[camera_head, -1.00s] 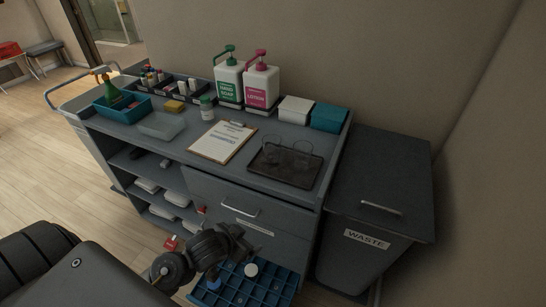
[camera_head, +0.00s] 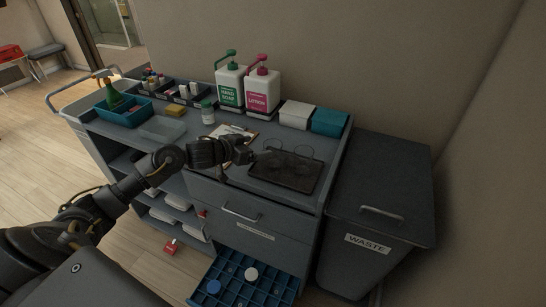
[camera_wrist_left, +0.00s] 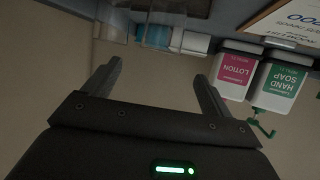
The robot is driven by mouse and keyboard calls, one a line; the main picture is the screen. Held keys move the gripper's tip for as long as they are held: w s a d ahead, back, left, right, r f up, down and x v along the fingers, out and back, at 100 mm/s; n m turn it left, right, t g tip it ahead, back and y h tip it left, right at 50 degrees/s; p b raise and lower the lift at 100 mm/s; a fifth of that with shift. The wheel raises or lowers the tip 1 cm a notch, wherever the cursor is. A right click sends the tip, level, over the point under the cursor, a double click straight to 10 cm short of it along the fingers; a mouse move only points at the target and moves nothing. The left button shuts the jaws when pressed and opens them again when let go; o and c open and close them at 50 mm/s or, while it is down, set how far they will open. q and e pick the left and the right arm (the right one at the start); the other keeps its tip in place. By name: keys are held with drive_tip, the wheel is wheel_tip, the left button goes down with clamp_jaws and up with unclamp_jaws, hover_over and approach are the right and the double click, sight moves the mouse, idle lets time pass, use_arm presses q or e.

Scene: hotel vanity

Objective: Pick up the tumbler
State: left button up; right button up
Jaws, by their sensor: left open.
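Two clear glass tumblers stand on the dark tray (camera_head: 290,180) at the right part of the cart top. They are faint: one tumbler (camera_head: 303,152) is on the right, and the other is on the left, close to my gripper. My left gripper (camera_head: 248,151) is just left of the tray, above the cart top. In the left wrist view, the fingers (camera_wrist_left: 155,82) are spread apart with nothing between them. Clear glass (camera_wrist_left: 158,32) shows beyond them at the top of that view. My right gripper is out of view.
A clipboard (camera_head: 229,131) lies partly behind my arm. The soap bottle (camera_head: 229,86) and lotion bottle (camera_head: 262,88) stand at the back, beside white (camera_head: 297,114) and teal boxes (camera_head: 329,122). An open drawer with a blue divided insert (camera_head: 238,292) sticks out below. A waste bin (camera_head: 375,200) stands right.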

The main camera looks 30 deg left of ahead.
sight(279, 145)
use_arm(q)
drive_tip(key=p+x, duration=0.1)
drive_tip(key=x, duration=0.5)
drive_tip(key=p+x, duration=0.1)
drive_tip(key=x, duration=0.2)
drive_tip(key=shift+s+f+p, duration=0.2)
drive_tip(key=shift+f+p, duration=0.1)
drive_tip(key=shift+p, duration=0.05)
drive_tip(key=shift+w+f, duration=0.15)
drive_tip(key=shift+w, duration=0.1)
drive_tip(key=shift+s, duration=0.1)
drive_tip(key=shift+c, duration=0.3)
drive_tip(key=c, duration=1.4)
